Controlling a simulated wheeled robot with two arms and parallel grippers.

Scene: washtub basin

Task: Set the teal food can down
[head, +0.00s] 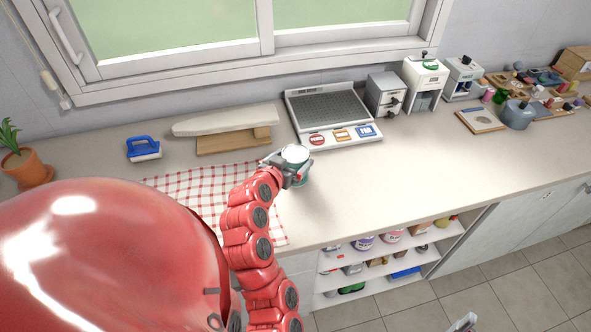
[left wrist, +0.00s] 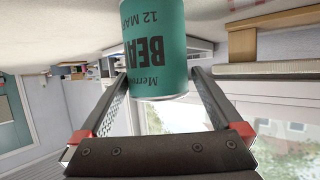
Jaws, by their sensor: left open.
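The teal food can (head: 296,153) stands on the counter near its front edge, right of the checked cloth, with its pale top showing in the head view. In the left wrist view the can (left wrist: 155,50) appears upside down with dark lettering, and its base is cut off by the frame. My left gripper (head: 287,168) is at the can. Its fingers (left wrist: 160,85) are open, one on each side of the can. A small grey part at the bottom edge of the head view seems to be my right gripper (head: 463,323); its jaws are unclear.
A red-checked cloth (head: 190,188) lies left of the can. A scale-like tray (head: 332,112), an ironing board (head: 225,122) and a blue brush (head: 143,148) stand behind. Small machines (head: 424,80) stand at the back right. The counter (head: 400,160) to the right is clear. Open shelves (head: 385,262) lie below.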

